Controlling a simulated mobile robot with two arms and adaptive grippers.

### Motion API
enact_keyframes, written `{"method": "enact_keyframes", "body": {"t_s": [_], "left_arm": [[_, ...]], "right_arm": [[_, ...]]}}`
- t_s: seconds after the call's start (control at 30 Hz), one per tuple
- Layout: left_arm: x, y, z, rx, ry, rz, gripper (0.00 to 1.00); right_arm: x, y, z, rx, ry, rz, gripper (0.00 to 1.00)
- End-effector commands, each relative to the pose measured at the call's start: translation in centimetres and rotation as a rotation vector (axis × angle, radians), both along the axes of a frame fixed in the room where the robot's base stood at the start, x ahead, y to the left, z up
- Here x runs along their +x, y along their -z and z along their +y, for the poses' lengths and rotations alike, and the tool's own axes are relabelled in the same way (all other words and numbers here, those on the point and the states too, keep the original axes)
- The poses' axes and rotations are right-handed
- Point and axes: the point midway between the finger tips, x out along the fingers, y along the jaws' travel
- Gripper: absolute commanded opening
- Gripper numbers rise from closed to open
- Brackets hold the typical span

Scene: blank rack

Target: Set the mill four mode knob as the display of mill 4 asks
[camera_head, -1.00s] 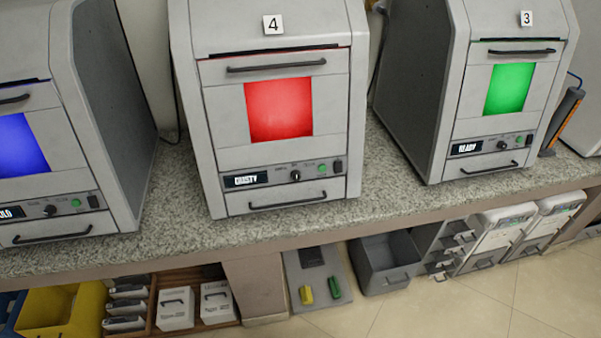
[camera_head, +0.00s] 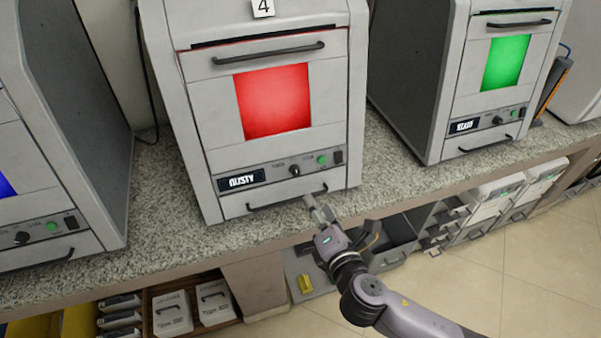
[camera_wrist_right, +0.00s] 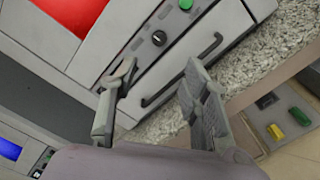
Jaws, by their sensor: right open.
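Mill 4 (camera_head: 215,120) stands on the counter with a red lit window (camera_head: 274,101). Its display (camera_head: 241,179) reads "DUSTY". The mode knob (camera_head: 295,170) is a small black dial right of the display, left of a green button (camera_head: 322,160). In the right wrist view the knob (camera_wrist_right: 159,38) lies ahead of the fingers, apart from them. My right gripper (camera_head: 318,207) is open and empty, in front of the lower drawer handle (camera_head: 285,197) and below the knob. In the right wrist view my right gripper (camera_wrist_right: 160,75) has its fingers spread wide. My left gripper is out of view.
Mill 3 (camera_head: 423,80), with a green window, stands right; a mill with a blue window (camera_head: 5,178) stands left. Bins, white boxes and a grey drawer (camera_head: 395,255) sit below the counter's edge.

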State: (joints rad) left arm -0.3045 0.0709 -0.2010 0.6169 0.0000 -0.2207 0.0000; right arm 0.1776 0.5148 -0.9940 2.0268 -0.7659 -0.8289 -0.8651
Motion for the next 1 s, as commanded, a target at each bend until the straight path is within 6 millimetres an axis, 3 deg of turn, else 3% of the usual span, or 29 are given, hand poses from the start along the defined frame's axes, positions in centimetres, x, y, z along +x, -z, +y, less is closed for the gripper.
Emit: {"method": "enact_keyframes", "body": {"t_s": [0.3,0.5,0.73,1.0], "left_arm": [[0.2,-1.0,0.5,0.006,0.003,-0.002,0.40],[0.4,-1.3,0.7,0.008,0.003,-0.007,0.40],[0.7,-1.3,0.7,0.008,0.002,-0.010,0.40],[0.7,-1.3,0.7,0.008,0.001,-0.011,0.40]], "right_arm": [[6.8,1.2,2.1,0.001,0.001,0.000,0.42],[10.3,2.1,3.1,0.001,0.001,0.001,0.42],[12.5,2.7,3.8,0.001,0.001,0.001,0.42],[12.8,2.8,3.9,0.002,0.000,0.002,0.42]]}}
